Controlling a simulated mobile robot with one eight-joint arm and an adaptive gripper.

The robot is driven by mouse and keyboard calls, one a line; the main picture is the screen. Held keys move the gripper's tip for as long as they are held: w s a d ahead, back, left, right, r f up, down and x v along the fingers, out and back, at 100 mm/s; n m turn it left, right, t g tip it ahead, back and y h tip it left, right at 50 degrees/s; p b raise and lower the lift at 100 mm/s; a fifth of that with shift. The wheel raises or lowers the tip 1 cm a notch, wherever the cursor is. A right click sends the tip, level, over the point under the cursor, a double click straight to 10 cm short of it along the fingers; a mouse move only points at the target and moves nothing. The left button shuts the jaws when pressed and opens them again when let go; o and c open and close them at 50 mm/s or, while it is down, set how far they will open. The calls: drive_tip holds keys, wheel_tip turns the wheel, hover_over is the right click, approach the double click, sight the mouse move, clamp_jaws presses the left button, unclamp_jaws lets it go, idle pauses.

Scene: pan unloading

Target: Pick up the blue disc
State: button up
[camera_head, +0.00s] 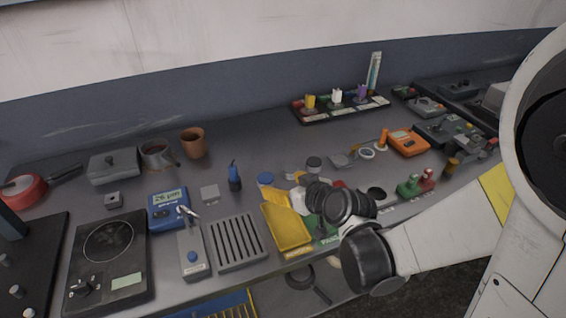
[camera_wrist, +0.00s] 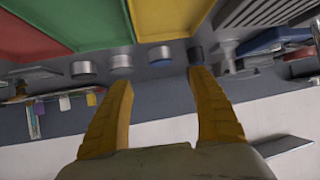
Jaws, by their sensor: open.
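Grey round pieces (camera_wrist: 121,62) stand beside the disc in a row. The yellow tray (camera_head: 284,228) is in front, beside green and red ones. Bench behind the row is fairly clear.

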sight(268, 180)
drive_tip(key=shift+f, duration=0.55)
drive_tip(key=b+x, duration=0.2)
drive_tip(key=x, duration=0.3)
drive_tip(key=shift+w+a, duration=0.15)
drive_tip(key=shift+a, duration=0.05)
drive_tip(key=b+x, duration=0.2)
drive_tip(key=x, duration=0.3)
drive_tip(key=shift+w+a+b, duration=0.15)
drive_tip(key=shift+w+b, duration=0.1)
drive_tip(key=shift+b, duration=0.05)
drive_tip(key=c, duration=1.4)
